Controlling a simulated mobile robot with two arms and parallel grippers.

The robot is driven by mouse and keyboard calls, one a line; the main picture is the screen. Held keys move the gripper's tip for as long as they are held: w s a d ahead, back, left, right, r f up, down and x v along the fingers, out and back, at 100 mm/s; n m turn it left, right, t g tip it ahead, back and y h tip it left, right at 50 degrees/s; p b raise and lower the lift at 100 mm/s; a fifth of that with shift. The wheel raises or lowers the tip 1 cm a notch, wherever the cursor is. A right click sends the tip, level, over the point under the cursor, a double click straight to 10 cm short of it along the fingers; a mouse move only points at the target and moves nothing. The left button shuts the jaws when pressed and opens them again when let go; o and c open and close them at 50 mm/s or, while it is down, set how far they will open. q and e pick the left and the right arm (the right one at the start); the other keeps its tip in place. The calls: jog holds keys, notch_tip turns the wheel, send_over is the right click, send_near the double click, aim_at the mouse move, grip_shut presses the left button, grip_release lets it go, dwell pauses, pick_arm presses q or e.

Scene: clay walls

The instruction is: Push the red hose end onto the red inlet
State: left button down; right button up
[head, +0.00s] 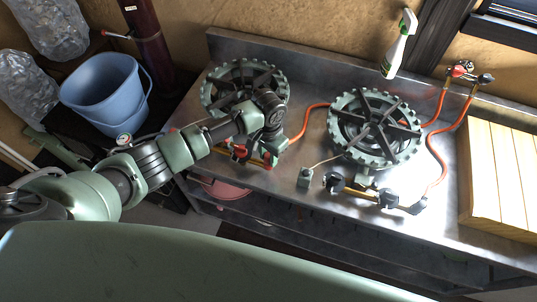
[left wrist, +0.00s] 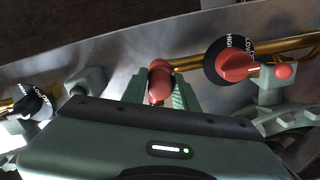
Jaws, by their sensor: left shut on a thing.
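My left gripper (head: 270,143) is at the front of the left burner (head: 226,90), pointing down. In the left wrist view its two green fingers (left wrist: 159,92) are shut on a red rounded piece, which I take to be the red hose end (left wrist: 159,80). It lies close to a brass pipe (left wrist: 196,61); I cannot tell whether they touch. The orange-red hose (head: 303,122) runs from beside the gripper toward the right burner (head: 374,128). I cannot make out the red inlet for certain; the wrist and fingers cover that spot. My right gripper is not in view.
A red knob (left wrist: 237,62) with a black dial sits right of the fingers. A spray bottle (head: 399,45), a valve manifold (head: 462,70) and wooden boards (head: 497,172) are on the steel bench. A blue bucket (head: 103,93) stands left.

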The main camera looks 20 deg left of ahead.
aim_at(268, 154)
pick_arm(q)
jog(key=shift+f+b, duration=0.3)
jog(key=shift+f, duration=0.3)
jog(key=c, duration=1)
grip_release()
notch_tip(268, 154, up, 8)
jog(key=shift+f+b, duration=0.1)
jog(key=shift+b, duration=0.4)
